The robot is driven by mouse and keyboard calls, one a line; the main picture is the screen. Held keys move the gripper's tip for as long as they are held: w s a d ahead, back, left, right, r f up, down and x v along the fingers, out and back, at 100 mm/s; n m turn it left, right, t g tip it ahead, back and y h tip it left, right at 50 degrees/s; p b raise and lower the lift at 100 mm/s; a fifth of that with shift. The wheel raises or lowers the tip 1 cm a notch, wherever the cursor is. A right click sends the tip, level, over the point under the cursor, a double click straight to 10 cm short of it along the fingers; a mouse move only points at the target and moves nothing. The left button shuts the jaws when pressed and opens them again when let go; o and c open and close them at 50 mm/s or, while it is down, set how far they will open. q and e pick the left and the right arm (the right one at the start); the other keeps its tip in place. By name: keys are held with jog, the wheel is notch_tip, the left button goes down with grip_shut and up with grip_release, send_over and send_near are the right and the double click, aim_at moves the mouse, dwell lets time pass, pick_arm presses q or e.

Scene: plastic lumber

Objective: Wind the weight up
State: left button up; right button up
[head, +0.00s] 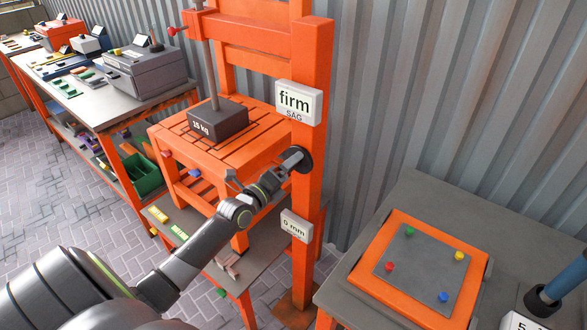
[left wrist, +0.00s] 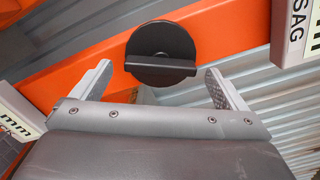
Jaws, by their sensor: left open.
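The weight (head: 218,122), a dark grey block marked 15 kg, rests on an orange slatted stool (head: 185,130) and hangs from a grey rod (head: 213,70). A black round knob (head: 305,160) sits on the orange post of the frame. In the left wrist view the knob (left wrist: 160,45) shows a raised bar across its face. My left gripper (head: 284,168) is open right in front of the knob. In the wrist view its two fingers (left wrist: 158,67) stand either side of the bar, apparently not closed on it. My right gripper is not in view.
A sign (head: 298,102) reads firm SAG, and a lower sign (head: 296,226) reads 0 mm. A bench with a grey case (head: 145,72) stands at left. A grey table at right holds an orange-framed panel (head: 375,285) with coloured pegs. Corrugated wall stands behind.

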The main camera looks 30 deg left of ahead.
pick_arm(q)
jog(key=shift+w+d, duration=0.15)
jog(key=shift+w, duration=1.3)
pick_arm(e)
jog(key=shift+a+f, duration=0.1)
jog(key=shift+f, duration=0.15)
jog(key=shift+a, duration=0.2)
pick_arm(q)
jog(key=c, duration=0.8)
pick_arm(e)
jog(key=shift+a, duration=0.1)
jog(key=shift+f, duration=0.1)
